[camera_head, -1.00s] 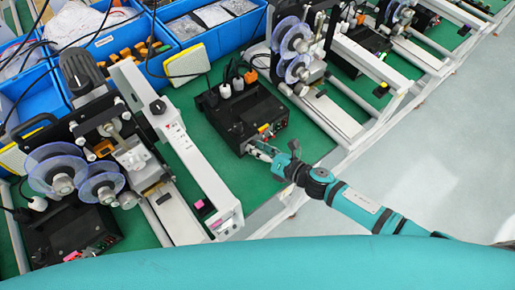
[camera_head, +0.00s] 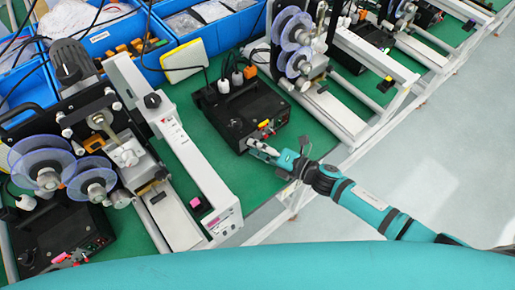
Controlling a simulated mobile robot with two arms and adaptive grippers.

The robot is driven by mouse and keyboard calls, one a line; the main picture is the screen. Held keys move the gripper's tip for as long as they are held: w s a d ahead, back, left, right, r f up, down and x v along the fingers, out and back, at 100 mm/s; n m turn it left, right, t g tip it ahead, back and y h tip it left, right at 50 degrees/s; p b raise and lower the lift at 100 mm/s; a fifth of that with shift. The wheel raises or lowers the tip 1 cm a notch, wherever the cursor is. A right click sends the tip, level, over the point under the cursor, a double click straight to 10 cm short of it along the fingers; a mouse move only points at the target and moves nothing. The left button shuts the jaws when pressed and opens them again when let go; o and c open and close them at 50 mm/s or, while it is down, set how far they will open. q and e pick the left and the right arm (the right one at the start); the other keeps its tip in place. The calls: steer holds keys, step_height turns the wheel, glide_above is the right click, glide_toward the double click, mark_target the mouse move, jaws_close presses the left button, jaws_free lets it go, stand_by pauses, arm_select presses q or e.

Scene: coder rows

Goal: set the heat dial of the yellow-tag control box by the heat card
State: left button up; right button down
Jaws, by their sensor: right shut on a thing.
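The yellow-tag control box (camera_head: 243,108) is black and stands on the green bench top in the middle of the view, with a yellow tag (camera_head: 265,123) on its front. My right gripper (camera_head: 256,146) is at the lower front face of this box, its fingers shut at a dial there. The fingers hide the dial and its setting. My left gripper is out of view. I cannot make out a heat card.
A coder with clear purple reels (camera_head: 40,160) and a long white arm (camera_head: 180,150) stands left of the box. Another coder (camera_head: 295,45) stands close on its right. Blue bins (camera_head: 215,35) line the back. A second black box (camera_head: 65,235) sits at lower left. Open floor lies right.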

steer(key=shift+f+m+b, duration=0.1)
steer(key=shift+m+b, duration=0.25)
steer(key=shift+m, duration=0.15)
steer(key=shift+y, duration=0.3)
steer(key=c, duration=1)
jaws_free()
steer(key=shift+d, duration=0.1)
steer(key=shift+c, duration=0.2)
steer(key=v, duration=1.2)
